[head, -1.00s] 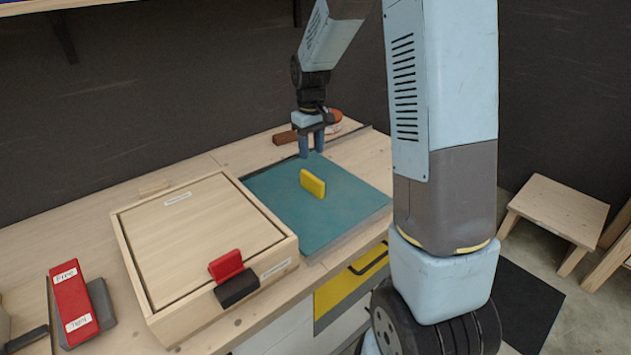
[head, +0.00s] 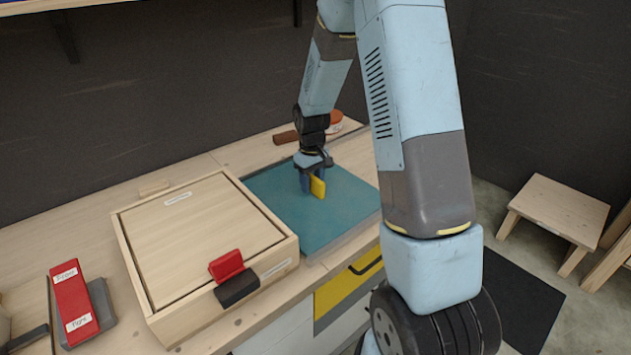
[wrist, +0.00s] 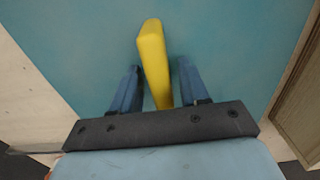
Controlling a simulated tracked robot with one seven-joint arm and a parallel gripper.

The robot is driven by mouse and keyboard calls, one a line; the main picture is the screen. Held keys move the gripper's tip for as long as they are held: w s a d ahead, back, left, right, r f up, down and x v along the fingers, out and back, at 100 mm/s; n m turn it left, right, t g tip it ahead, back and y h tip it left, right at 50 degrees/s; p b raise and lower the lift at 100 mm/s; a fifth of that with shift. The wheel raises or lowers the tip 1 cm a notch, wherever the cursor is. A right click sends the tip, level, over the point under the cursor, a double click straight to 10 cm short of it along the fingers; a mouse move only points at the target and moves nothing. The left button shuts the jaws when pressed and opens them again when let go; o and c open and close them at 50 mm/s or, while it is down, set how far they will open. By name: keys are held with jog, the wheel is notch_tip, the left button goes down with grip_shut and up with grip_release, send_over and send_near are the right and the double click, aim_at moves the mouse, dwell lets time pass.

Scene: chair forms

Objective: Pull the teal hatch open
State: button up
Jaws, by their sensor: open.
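The teal hatch (head: 285,205) lies flat and closed in the bench top, to the right of the wooden box. Its yellow handle (head: 318,188) stands up from the middle of the panel. My gripper (head: 311,188) is down at the handle, with its blue fingers pointing at the hatch. In the wrist view the handle (wrist: 153,60) stands between the two open fingers (wrist: 156,88), with a gap on each side. The teal panel (wrist: 240,50) fills most of that view. Part of the handle is hidden behind a finger in the head view.
A wooden box (head: 195,230) with a red latch (head: 227,266) sits left of the hatch. A red labelled lever (head: 73,300) is at the far left. A brown-handled brush (head: 286,137) lies behind the hatch. A yellow drawer front (head: 345,285) is below the bench, and a stool (head: 558,210) stands right.

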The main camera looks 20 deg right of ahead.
jog(key=shift+c, duration=0.2)
grip_shut()
dwell(0.3)
